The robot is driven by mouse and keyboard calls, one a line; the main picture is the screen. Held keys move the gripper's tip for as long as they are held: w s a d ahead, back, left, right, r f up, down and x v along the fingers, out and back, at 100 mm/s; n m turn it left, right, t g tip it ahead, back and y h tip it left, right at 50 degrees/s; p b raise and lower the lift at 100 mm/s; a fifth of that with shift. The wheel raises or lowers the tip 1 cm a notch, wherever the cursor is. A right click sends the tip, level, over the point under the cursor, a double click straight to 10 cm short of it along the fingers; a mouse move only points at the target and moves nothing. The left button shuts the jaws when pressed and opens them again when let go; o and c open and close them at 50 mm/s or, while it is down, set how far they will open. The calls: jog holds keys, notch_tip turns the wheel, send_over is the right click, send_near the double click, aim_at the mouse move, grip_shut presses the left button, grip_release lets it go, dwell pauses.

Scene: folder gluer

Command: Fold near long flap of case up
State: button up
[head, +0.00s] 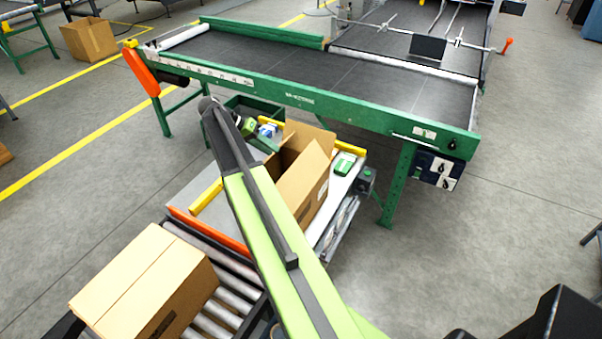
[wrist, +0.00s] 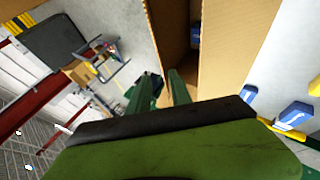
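An open brown cardboard case (head: 308,187) stands on the work table, partly hidden behind my arm in the head view. A flap (head: 310,136) at its far end leans outward. In the wrist view one cardboard panel (wrist: 175,35) lies just ahead of the fingers and a larger one (wrist: 235,45) is at the right, with a dark gap between them. Which is the near long flap is unclear. My gripper (wrist: 162,80) shows two green fingers slightly apart by the first panel; contact cannot be told.
A closed carton (head: 145,283) sits on the roller conveyor (head: 213,318) at the lower left. A green-framed belt conveyor (head: 290,90) runs behind the table. A green and white item (head: 344,164) lies right of the case. A green bin (head: 250,107) stands behind it.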

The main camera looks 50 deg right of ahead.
aim_at(301, 169)
jog(key=b+x, duration=1)
jog(key=x, duration=0.5)
jog(key=shift+f, duration=0.2)
jog(key=shift+s+d+f, duration=0.1)
jog(key=shift+s+d, duration=0.1)
grip_shut()
dwell(0.4)
